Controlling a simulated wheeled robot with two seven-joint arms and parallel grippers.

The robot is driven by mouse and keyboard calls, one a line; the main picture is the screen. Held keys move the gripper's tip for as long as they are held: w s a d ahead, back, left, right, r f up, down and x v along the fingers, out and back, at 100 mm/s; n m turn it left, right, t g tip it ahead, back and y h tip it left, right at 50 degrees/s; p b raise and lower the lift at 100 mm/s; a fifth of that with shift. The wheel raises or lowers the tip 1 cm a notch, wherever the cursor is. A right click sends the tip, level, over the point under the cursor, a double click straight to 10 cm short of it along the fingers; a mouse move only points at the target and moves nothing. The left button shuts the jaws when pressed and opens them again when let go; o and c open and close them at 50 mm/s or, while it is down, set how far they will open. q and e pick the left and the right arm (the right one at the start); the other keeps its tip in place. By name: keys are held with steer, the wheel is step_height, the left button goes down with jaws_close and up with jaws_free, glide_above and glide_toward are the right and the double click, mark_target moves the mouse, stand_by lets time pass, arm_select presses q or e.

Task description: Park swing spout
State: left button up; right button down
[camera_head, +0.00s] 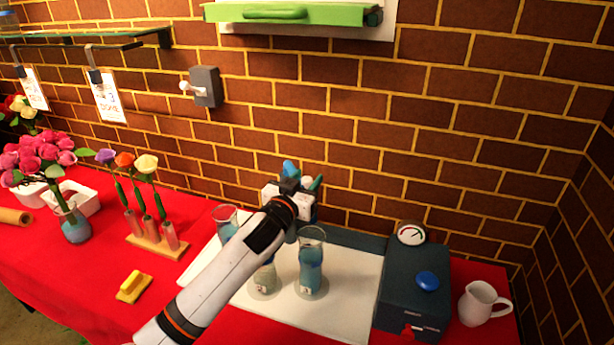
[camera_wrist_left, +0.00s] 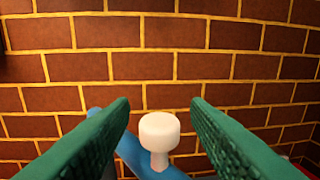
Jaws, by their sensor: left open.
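In the left wrist view, a blue curved spout (camera_wrist_left: 135,153) with a white round knob (camera_wrist_left: 160,130) shows low in the middle. The knob stands between my left gripper's green fingers (camera_wrist_left: 160,103), with a gap visible on each side. In the head view my left gripper (camera_head: 302,180) is open above the back of the white board, near the brick wall. The arm and gripper hide most of the spout there. My right gripper is not in view.
Glass vases (camera_head: 311,265) stand on the white board (camera_head: 345,300) below my left arm. A dark box (camera_head: 412,285) with a dial and blue button and a white jug (camera_head: 480,304) stand right. Flowers in a wooden rack (camera_head: 150,244) stand left.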

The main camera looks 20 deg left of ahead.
arm_select(q)
steer(key=shift+w, duration=0.45)
jaws_close()
